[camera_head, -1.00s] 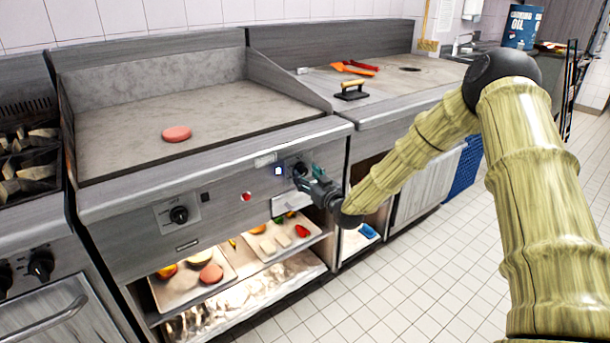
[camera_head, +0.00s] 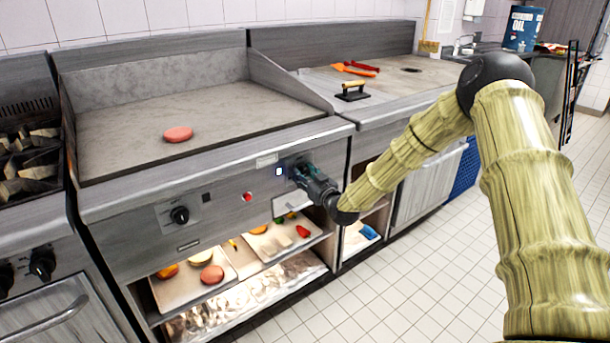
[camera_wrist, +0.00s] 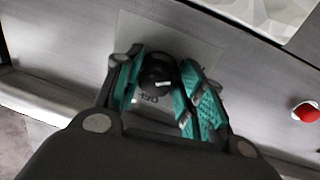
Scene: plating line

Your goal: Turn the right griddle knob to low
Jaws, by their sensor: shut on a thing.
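The right griddle knob (camera_wrist: 158,72) is a round black knob with a light mark, on a pale plate (camera_wrist: 190,42) of the griddle's front panel. In the wrist view it sits between the teal fingers of my gripper (camera_wrist: 160,85), which is shut on it. In the head view my gripper (camera_head: 300,172) reaches the right part of the front panel and hides the knob. The griddle (camera_head: 200,115) has a flat grey top with a round pink patty (camera_head: 178,134) on it. I cannot read the knob's setting.
The left griddle knob (camera_head: 180,215) and a red indicator (camera_head: 248,196) are on the same panel. Below, an open shelf holds trays (camera_head: 185,290) with food. A second counter (camera_head: 400,85) with a press (camera_head: 352,91) stands to the right. The tiled floor (camera_head: 430,280) is clear.

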